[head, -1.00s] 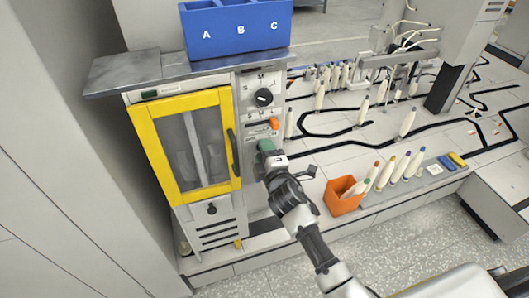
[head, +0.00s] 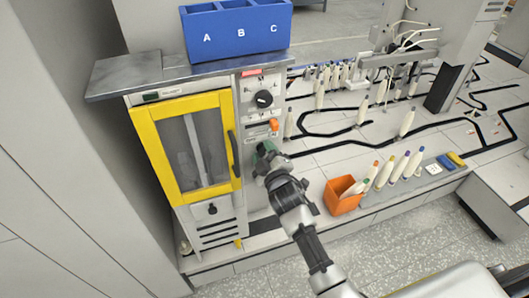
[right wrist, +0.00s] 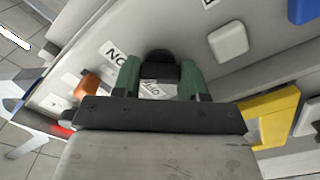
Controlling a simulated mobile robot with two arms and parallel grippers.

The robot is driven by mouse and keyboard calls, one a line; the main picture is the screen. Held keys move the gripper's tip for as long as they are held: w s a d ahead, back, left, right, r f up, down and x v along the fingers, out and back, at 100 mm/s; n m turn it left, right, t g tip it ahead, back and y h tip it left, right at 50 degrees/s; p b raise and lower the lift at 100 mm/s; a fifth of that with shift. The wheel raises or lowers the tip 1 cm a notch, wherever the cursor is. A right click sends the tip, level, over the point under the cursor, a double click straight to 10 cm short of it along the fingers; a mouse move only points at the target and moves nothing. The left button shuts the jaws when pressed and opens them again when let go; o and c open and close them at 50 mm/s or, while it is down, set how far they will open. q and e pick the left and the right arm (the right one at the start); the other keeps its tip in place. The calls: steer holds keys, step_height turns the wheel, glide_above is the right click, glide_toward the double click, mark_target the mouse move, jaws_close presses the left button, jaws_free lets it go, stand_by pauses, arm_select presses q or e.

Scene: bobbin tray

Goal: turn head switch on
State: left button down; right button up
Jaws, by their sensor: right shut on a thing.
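The head switch, a black knob (right wrist: 160,68), is on the pale control panel (head: 252,112) right of the yellow-framed door. In the right wrist view it sits between the green fingertips of my right gripper (right wrist: 158,80), which is shut on it. An ON label (right wrist: 115,52) and an OFF label (right wrist: 152,88) show by the knob. I cannot tell exactly where the knob points. In the head view my right gripper (head: 264,150) is against the panel and hides the switch. My left gripper is not in view.
An orange knob (head: 274,125) and a larger black dial (head: 264,98) are above my right gripper. A red strip (head: 250,72) shows at the panel top. The yellow door (head: 224,145) is close on the left. An orange bin (head: 343,203) and several bobbins stand right of my arm.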

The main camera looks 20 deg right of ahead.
steer(key=shift+f, duration=0.1)
steer(key=o, duration=0.9)
steer(key=s, duration=1.1)
steer(key=shift+d, duration=0.2)
steer(key=shift+w, duration=0.1)
